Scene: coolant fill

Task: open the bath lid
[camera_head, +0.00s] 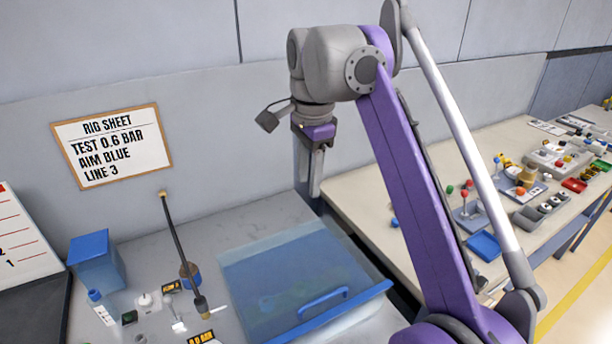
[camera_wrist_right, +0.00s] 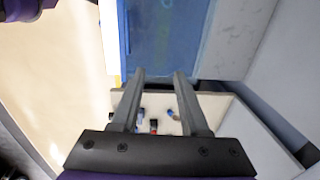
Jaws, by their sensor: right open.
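The bath lid (camera_head: 285,270) is a translucent blue panel, lying closed and flat on the grey bench in the head view. Its blue bar handle (camera_head: 322,302) is on the near side, close to the blue front edge. My right gripper (camera_head: 314,190) points down above and behind the lid's far right corner, apart from it. In the right wrist view my right gripper (camera_wrist_right: 157,75) is open and empty, with the blue lid (camera_wrist_right: 165,35) beyond its fingertips. My left gripper is in neither view.
A rig sheet (camera_head: 112,146) hangs on the wall. A blue box (camera_head: 96,262), a blue-capped bottle (camera_head: 100,305) and a leaning dark rod (camera_head: 183,245) stand left of the lid. A side table (camera_head: 365,188) on the right carries several small parts. A gap separates it from the bench.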

